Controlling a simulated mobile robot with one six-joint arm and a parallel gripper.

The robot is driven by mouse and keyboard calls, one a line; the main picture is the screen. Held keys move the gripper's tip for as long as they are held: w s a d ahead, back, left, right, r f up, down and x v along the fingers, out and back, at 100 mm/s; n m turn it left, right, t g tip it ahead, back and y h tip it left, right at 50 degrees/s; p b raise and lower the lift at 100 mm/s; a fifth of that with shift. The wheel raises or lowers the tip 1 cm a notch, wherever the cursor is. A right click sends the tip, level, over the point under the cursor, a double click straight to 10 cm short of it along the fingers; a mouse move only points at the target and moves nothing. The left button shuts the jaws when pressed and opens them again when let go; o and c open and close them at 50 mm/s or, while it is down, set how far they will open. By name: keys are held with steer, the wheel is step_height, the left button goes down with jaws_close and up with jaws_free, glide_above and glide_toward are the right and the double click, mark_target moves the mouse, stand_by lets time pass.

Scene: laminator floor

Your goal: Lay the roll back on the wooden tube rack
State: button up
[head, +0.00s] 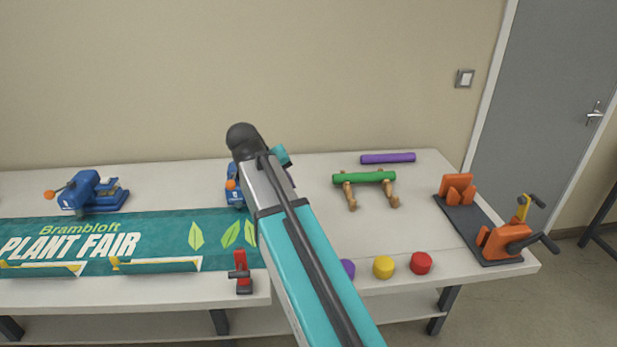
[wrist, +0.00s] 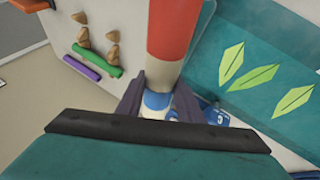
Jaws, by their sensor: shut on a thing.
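In the wrist view my gripper (wrist: 158,103) is shut on a roll (wrist: 165,72). The roll is white with a wide red band and a blue and white end between the fingers. It runs away from the gripper towards the top edge of the view. In the head view my arm hides the gripper and the roll. The wooden tube rack (head: 351,201) has wooden pegs and stands on the right part of the table, with a green tube (head: 364,177) lying across it. The rack (wrist: 82,37) also shows at the upper left of the wrist view, apart from the roll.
A purple tube (head: 388,158) lies behind the rack. Yellow (head: 383,267) and red (head: 420,263) round pieces sit near the front edge. An orange and black device (head: 490,240) stands at the right end. A teal banner (head: 150,235) covers the left.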

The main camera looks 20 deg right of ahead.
steer(key=s+a, duration=0.2)
steer(key=a, duration=0.7)
steer(key=shift+a+f, duration=0.2)
steer(key=shift+s, duration=0.15)
